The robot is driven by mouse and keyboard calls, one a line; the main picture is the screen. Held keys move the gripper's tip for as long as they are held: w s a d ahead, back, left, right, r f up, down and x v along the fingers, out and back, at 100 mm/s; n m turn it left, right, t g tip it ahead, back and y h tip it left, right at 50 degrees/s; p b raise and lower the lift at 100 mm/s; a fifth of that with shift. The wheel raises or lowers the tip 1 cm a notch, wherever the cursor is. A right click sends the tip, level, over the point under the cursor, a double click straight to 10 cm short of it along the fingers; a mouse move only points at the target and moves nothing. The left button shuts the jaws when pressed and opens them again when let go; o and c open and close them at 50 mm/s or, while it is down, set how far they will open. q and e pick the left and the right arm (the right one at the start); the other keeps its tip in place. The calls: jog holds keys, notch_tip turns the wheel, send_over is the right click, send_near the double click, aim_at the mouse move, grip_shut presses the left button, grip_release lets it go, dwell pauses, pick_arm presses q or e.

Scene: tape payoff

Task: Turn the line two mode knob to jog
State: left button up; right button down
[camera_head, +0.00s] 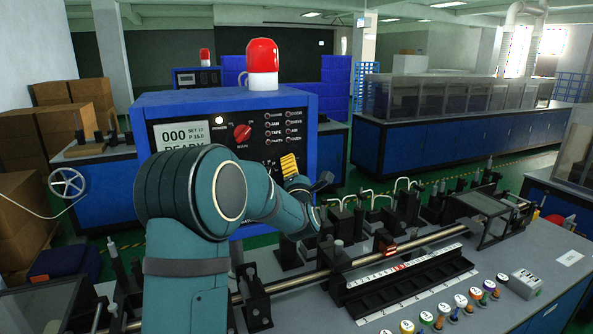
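A blue control cabinet (232,101) with a black front panel stands in the middle left. Its panel has a display (181,135) reading "000" and "READY", and a red knob (242,132) that sits tilted. The small labels around the knob are too small to read, and I cannot tell whether this is line two. My teal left arm covers the lower part of the panel. Its dark gripper (312,187) is by the panel's lower right, below and right of the red knob and apart from it. Its fingers are small and partly hidden. My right gripper is not in view.
A red beacon (262,63) tops the cabinet. A similar blue box (197,77) with a beacon stands behind. A yellow ribbed piece (289,165) is beside my wrist. The bench (455,300) carries a metal rod, a ruler strip and several colored spools.

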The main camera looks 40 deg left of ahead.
pick_arm(q)
grip_shut()
jog(key=shift+m, duration=0.3)
dwell(0.3)
jog(key=shift+m+h+b, duration=0.5)
jog(key=shift+m+b, duration=0.1)
jog(key=shift+m, duration=0.3)
jog(key=shift+r+m+h, duration=0.15)
jog(key=shift+m+h, duration=0.25)
jog(key=shift+m, duration=0.4)
jog(key=shift+r+m+g+p, duration=0.1)
jog(key=shift+m+g+p, duration=0.3)
jog(key=shift+m, duration=0.5)
jog(key=shift+m+g+h+p, duration=0.3)
jog(key=shift+m+g+p, duration=0.3)
jog(key=shift+m+p, duration=0.65)
jog(key=shift+m+g+h+p, duration=0.3)
jog(key=shift+m+g+p, duration=0.3)
jog(key=shift+m+p, duration=0.65)
jog(key=shift+m, duration=0.3)
